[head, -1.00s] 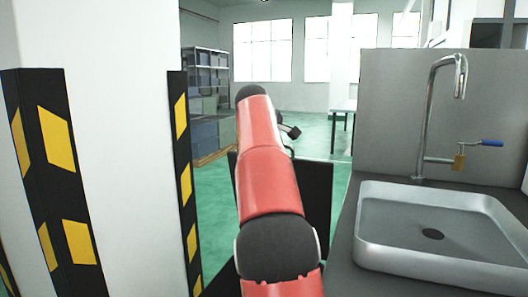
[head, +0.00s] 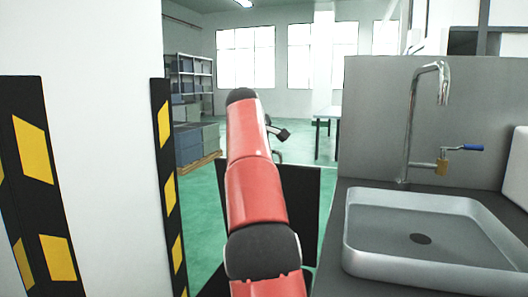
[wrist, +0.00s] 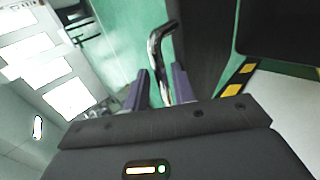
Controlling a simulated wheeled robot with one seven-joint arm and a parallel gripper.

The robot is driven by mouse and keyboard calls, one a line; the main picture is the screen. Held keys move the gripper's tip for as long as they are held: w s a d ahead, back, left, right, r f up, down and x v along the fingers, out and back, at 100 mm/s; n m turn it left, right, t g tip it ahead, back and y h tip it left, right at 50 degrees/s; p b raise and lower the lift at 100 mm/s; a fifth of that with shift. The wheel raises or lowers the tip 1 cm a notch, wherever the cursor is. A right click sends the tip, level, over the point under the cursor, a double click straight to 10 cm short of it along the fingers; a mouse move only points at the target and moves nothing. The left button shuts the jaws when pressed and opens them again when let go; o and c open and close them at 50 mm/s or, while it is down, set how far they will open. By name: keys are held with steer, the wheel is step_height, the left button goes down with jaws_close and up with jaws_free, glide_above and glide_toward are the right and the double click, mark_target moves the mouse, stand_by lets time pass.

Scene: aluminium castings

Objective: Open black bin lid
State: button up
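A black bin (head: 302,205) shows as dark upright panels behind my arm in the head view, partly hidden by it. The wrist view shows dark panels (wrist: 208,35) at the upper right; I cannot tell which is the lid. A bent chrome handle (wrist: 158,55) runs down between the fingers of my gripper (wrist: 160,85). The fingers stand apart on either side of it, with a gap visible at least on the right. Whether either finger touches it is unclear. In the head view my gripper (head: 279,134) is small and its fingers are hard to make out.
A grey sink (head: 430,245) with a chrome tap (head: 411,125) stands close on the right. A white pillar with a black and yellow striped guard (head: 167,180) stands close on the left. Open green floor (head: 200,225), shelves (head: 192,80) and a table (head: 326,112) lie beyond.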

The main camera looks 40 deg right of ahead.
steer(key=shift+f, duration=0.15)
steer(key=v, duration=0.8)
steer(key=shift+w, duration=0.1)
stand_by(0.4)
steer(key=s+a+f+m+y, duration=0.2)
steer(key=s+a+f+y, duration=0.1)
steer(key=s+a+f, duration=0.5)
steer(key=s+a+f+m+y, duration=0.25)
steer(key=s+a+f, duration=0.25)
steer(key=s+a, duration=0.4)
steer(key=s+a+f+m+y, duration=0.1)
steer(key=s+a+f, duration=0.4)
steer(key=f, duration=0.3)
steer(key=s+a+f+m+y, duration=0.1)
steer(key=s+a+f, duration=0.4)
steer(key=s+f, duration=0.3)
steer(key=shift+s+f+m, duration=0.2)
steer(key=shift+f+m, duration=0.15)
steer(key=shift+f, duration=0.45)
